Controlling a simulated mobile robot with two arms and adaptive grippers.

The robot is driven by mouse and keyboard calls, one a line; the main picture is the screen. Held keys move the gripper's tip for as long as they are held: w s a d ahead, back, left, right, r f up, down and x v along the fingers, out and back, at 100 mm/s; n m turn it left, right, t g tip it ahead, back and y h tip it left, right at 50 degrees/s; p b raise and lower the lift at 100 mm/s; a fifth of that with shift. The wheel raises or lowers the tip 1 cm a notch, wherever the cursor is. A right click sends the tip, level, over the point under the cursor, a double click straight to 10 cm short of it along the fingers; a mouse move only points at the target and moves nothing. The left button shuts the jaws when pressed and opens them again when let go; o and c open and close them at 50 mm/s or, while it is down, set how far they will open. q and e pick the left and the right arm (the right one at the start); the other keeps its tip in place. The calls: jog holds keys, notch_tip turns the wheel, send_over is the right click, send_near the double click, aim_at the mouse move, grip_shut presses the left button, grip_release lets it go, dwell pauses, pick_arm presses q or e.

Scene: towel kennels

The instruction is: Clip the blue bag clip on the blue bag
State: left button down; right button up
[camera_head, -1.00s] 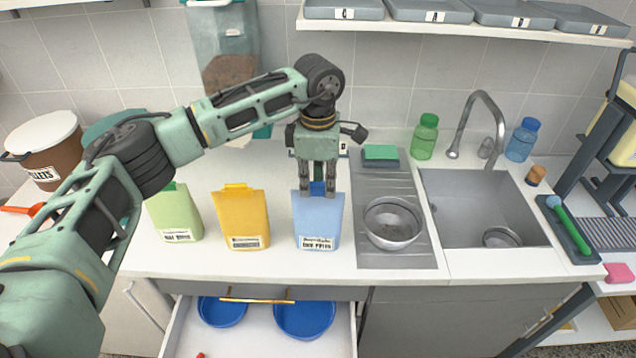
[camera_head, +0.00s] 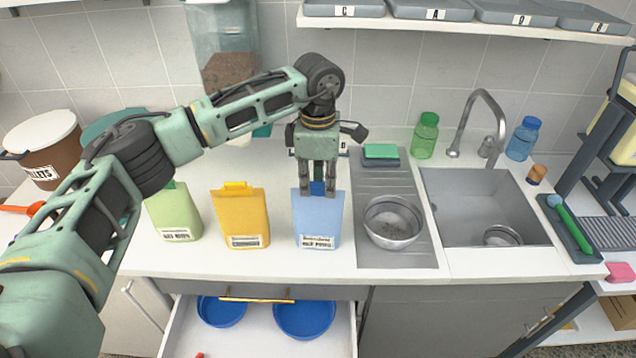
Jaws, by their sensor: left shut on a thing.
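The blue bag (camera_head: 317,223) stands upright on the counter, at the right end of a row of three bags. My left gripper (camera_head: 318,190) points down at the top edge of the blue bag. It is shut on the blue bag clip (camera_head: 317,188), a small dark blue piece that shows between the fingers at the bag's top. The fingers hide part of the clip and the bag's top edge, so I cannot tell whether the clip grips the bag. My right gripper is not in view.
A yellow bag (camera_head: 240,217) with a yellow clip and a green bag (camera_head: 174,214) stand to the left. A metal bowl (camera_head: 392,222) sits on the drainboard to the right, beside the sink (camera_head: 480,205). An open drawer (camera_head: 262,335) with blue bowls juts out below.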

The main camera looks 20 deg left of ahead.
aim_at(318, 182)
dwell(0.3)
pick_arm(q)
jog(key=c, duration=1.8)
grip_release()
jog(key=shift+o, duration=0.4)
jog(key=o, duration=0.4)
jog(key=shift+o, duration=0.2)
jog(key=shift+r, duration=0.1)
jog(key=shift+r+p, duration=1.2)
jog(key=shift+r, duration=1.2)
